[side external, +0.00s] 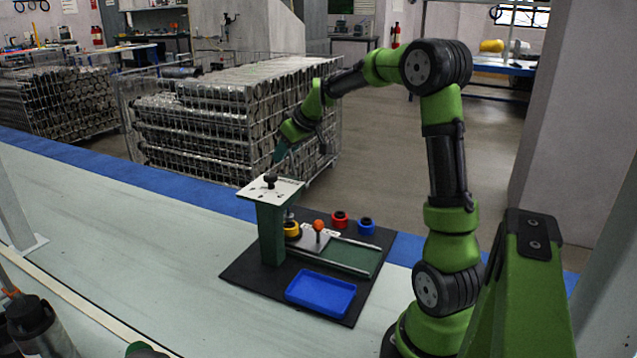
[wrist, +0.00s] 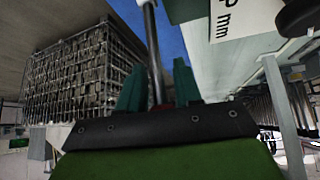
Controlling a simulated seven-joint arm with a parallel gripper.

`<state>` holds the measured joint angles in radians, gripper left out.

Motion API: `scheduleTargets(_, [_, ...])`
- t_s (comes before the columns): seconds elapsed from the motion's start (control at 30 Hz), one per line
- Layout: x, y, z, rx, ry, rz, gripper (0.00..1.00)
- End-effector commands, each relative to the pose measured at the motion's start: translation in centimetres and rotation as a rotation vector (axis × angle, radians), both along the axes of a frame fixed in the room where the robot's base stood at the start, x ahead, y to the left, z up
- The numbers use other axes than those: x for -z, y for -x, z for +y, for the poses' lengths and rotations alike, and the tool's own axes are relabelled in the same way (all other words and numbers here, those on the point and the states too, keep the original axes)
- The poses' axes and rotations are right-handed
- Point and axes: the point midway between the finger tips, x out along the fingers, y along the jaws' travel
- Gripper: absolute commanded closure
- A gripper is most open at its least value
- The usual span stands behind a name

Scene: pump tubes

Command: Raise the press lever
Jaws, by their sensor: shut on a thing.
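The press (side external: 271,232) is a green column with a white top plate (side external: 257,190) and a black knob (side external: 270,179). My gripper (side external: 279,156) is at the far side of the press head, level with or just above its top. In the wrist view, the metal rod of the press lever (wrist: 152,40) runs down between the two teal fingers of my gripper (wrist: 159,80). A bit of red shows low between the fingers, where they are shut on the lever. In the side view the lever is mostly hidden. The white plate also shows in the wrist view (wrist: 235,20).
The press stands on a black mat (side external: 240,277) with a blue tray (side external: 321,292). An orange knob (side external: 318,225), a yellow ring (side external: 291,229), a red ring (side external: 340,219) and a blue ring (side external: 366,226) are beside it. The bench (side external: 130,240) is clear to the left.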

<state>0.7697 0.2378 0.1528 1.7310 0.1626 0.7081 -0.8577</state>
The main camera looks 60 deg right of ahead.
Motion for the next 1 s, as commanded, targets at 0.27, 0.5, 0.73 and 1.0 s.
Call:
scheduleTargets(0.27, [-0.9,1.1,-0.3,0.004,0.012,-0.145,1.00])
scheduleTargets(0.5, [-1.0,1.8,-0.3,0.004,0.013,-0.226,1.00])
scheduleTargets(0.73, [-1.1,2.1,-0.3,0.004,0.014,-0.268,1.00])
scheduleTargets(1.0, [-1.1,2.2,-0.2,0.002,0.012,-0.280,1.00])
